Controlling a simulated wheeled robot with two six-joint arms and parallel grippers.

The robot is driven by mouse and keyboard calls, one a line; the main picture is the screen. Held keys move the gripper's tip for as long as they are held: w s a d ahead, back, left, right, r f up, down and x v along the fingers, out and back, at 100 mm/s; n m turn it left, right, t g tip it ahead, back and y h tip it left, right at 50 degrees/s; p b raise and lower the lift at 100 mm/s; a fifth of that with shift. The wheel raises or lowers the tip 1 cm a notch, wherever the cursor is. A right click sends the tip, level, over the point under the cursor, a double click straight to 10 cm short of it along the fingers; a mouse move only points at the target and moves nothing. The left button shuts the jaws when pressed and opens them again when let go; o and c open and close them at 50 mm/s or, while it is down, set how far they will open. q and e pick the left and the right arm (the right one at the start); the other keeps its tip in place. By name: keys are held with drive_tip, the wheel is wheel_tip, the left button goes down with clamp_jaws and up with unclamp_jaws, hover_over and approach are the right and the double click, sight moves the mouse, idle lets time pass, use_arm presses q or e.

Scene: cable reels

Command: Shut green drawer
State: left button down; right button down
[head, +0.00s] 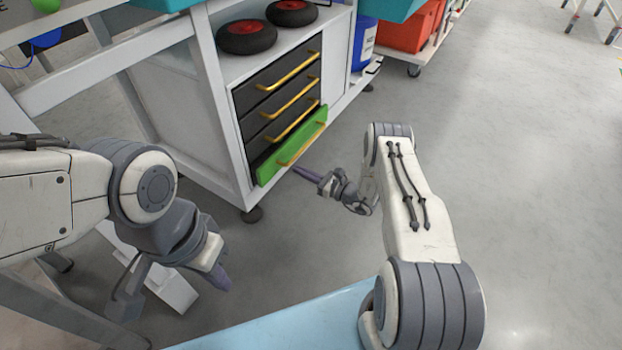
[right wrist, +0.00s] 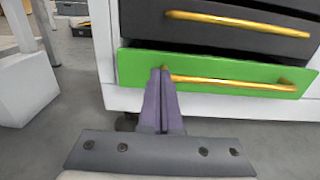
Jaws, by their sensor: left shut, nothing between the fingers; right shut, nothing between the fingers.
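The green drawer (head: 290,150) is the lowest in a stack under dark drawers in a white cabinet. It stands partly out, with a dark gap above its front. Its yellow handle (head: 301,144) runs along the front. In the right wrist view the green front (right wrist: 215,72) fills the upper middle. My right gripper (head: 297,170) is shut and empty, its tips at the drawer front near the handle's left end (right wrist: 170,75); I cannot tell whether they touch. My left gripper (head: 222,279) is shut and empty, low at the left, away from the drawer.
The dark drawers (head: 283,90) above have yellow handles. Two black wheels with red hubs (head: 247,36) lie on the cabinet shelf. A blue container (head: 363,42) and a red bin (head: 406,34) stand beyond. The floor (head: 530,150) at right is clear.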

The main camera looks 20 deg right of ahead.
sight(275, 158)
drive_tip(key=b+x, duration=0.2)
drive_tip(key=x, duration=0.4)
drive_tip(key=shift+w+a+f+b, duration=0.15)
drive_tip(key=shift+b, duration=0.2)
drive_tip(key=shift+w+a, duration=0.4)
drive_tip(key=shift+w, duration=0.15)
